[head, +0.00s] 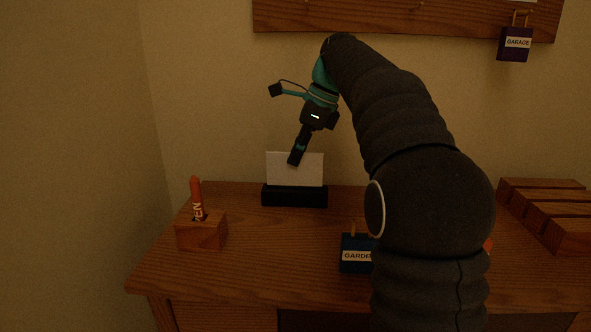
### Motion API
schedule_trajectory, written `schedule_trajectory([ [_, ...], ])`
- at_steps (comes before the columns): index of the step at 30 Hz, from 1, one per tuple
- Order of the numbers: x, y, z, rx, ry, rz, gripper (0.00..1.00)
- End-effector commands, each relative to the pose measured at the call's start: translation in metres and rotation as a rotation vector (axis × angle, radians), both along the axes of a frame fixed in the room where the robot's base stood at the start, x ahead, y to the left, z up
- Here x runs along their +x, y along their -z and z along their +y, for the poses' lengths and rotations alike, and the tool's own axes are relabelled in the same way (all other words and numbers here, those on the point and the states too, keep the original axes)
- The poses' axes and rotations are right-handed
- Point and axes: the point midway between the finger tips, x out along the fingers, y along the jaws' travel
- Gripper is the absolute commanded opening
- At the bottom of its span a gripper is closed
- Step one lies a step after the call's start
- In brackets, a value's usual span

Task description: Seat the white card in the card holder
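The white card (311,170) stands upright at the black card holder (294,196) near the back of the desk. Its lower edge meets the holder's top, and I cannot tell how deep it sits in the slot. My gripper (294,160) points down at the card's upper middle and overlaps it in the head view. The fingers look close together, but whether they grip the card is too small to tell. My dark arm comes in from the right.
A wooden block (201,232) with a red pen (196,195) stands at the desk's left. A dark padlock labelled GARDEN (355,254) is partly behind my arm. A slotted wooden rack (550,215) is at right. A GARAGE padlock (515,43) hangs from the wall board (400,18).

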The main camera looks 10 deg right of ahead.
Motion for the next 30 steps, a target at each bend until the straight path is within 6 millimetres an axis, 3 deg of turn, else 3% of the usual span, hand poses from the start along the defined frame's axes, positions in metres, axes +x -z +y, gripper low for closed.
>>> schedule_trajectory([
  [3,-0.001,0.020,0.000,0.000,0.000,0.002,0.00],
  [7,-0.001,0.033,0.000,-0.001,0.000,0.001,0.00],
  [20,-0.001,0.038,0.000,-0.001,0.000,0.000,0.00],
  [21,0.000,0.037,0.000,0.000,0.000,-0.001,0.12],
  [24,0.000,0.037,0.000,0.000,0.000,0.000,0.31],
  [30,-0.001,0.037,0.000,-0.001,0.000,0.000,0.31],
])
